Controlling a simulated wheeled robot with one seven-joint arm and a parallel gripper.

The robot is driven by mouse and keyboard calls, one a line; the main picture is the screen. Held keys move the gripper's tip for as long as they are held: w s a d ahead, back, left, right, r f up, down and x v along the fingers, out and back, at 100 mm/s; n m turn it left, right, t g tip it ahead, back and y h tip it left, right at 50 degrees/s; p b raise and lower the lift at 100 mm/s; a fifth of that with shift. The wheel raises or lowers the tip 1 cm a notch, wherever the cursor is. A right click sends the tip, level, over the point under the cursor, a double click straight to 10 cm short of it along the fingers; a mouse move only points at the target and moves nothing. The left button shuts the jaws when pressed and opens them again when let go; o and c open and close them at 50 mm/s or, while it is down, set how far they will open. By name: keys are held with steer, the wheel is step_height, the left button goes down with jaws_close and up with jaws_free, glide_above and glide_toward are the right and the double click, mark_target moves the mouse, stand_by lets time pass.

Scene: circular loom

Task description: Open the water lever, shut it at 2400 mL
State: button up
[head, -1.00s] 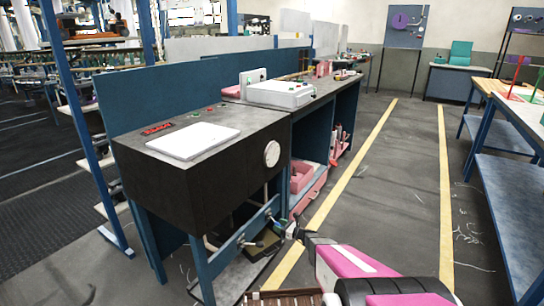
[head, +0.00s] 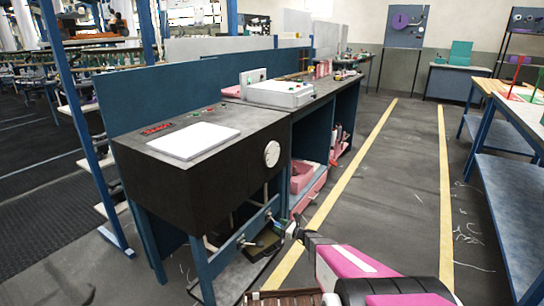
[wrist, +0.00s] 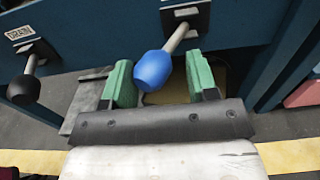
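In the wrist view a lever with a blue knob (wrist: 153,70) sticks out from the blue beam, its metal rod slanting down to the left. My gripper (wrist: 162,84) is open, with its green fingers on either side of the knob. The knob is close to the left finger, and a gap shows on the right. A second lever with a black knob (wrist: 24,90) is further left, below a small label. In the head view my gripper (head: 292,232) is at the beam under the black tank (head: 200,180). The tank has a white round dial (head: 272,153) and a red display (head: 157,128), both too small to read.
A white panel (head: 194,140) lies on the tank top. A blue bench (head: 326,120) with pink bins (head: 302,176) stands behind it. Yellow floor lines (head: 350,170) mark an open aisle, with a blue table (head: 512,190) on the right.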

stand_by(0.4)
steer(key=w+d, duration=0.5)
steer(key=w, duration=0.2)
steer(key=s+a+v, duration=0.1)
steer(key=v, duration=0.8)
steer(key=shift+s, duration=0.15)
stand_by(0.4)
